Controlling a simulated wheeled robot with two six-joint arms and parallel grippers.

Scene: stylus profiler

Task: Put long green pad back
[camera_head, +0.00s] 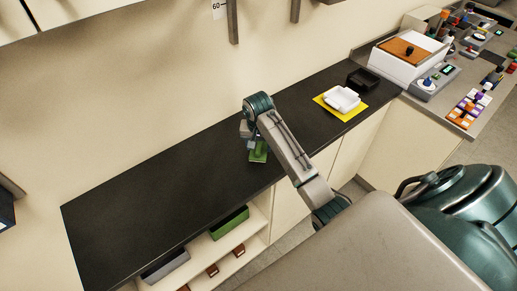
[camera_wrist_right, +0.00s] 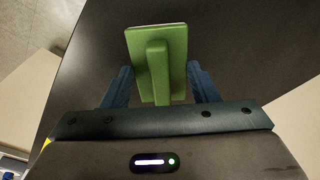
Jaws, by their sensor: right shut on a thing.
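The long green pad (camera_wrist_right: 172,46) is a flat green rectangle with a raised green bar handle. In the right wrist view the handle lies between the blue fingers of my right gripper (camera_wrist_right: 160,88). In the head view the pad (camera_head: 258,152) shows at the end of my right arm, over the black counter; whether it touches the counter is hard to tell. My right gripper (camera_head: 250,146) is shut on the pad and partly hidden by its wrist. My left gripper is not in view.
The black counter (camera_head: 150,203) is bare to the left. A green bin (camera_head: 230,222) and a grey bin (camera_head: 166,266) sit on the shelf below its front edge. A white tray (camera_head: 342,98) on a yellow mat (camera_head: 325,103) and a black tray (camera_head: 362,79) stand to the right.

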